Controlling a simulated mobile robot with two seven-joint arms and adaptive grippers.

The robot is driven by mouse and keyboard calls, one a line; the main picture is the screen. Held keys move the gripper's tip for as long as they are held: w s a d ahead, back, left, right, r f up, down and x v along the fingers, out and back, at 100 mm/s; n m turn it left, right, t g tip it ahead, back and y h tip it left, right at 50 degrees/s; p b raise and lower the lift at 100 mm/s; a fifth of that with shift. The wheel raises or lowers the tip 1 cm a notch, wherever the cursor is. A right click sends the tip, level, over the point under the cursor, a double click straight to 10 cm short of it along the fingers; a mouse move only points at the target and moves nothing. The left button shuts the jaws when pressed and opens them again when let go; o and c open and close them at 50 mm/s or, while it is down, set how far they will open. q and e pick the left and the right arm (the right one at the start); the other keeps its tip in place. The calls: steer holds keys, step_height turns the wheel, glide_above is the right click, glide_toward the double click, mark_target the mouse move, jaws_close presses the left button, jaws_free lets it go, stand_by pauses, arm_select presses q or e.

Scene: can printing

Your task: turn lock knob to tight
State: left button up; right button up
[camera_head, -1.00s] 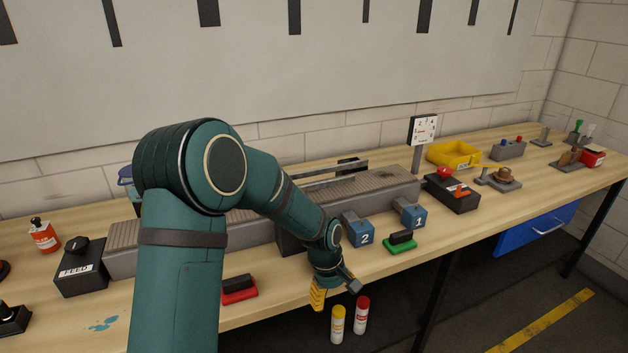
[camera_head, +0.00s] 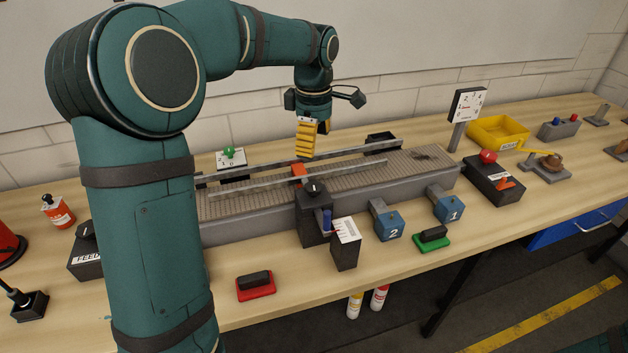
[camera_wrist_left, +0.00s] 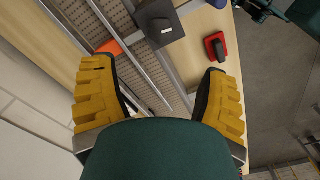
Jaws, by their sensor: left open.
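My left gripper (camera_head: 312,138) is open and empty, pointing down above the far side of the conveyor (camera_head: 420,165). Its yellow-padded fingers also show wide apart in the left wrist view (camera_wrist_left: 158,95). A black knob (camera_head: 314,188) with a light mark sits on a dark box (camera_head: 313,220) at the conveyor's near side. In the left wrist view the same dark box (camera_wrist_left: 160,22) is beyond the fingertips, and no finger touches it. I cannot read a lock or tight label. Part of my right arm shows at the wrist view's top right; its gripper is unclear (camera_wrist_left: 262,8).
Metal rails (camera_head: 350,148) run along the conveyor, with an orange piece (camera_head: 298,172) beside the box. A green knob on a numbered plate (camera_head: 230,158) stands behind. A tilted label block (camera_head: 346,243), blue blocks (camera_head: 389,226) and red (camera_head: 256,287) and green (camera_head: 432,240) pads are in front.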

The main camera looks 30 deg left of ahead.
mark_target(314, 185)
arm_select(q)
step_height(314, 185, down, 13)
steer(key=shift+r+b, duration=0.2)
steer(key=shift+b, duration=0.75)
steer(key=c, duration=1.2)
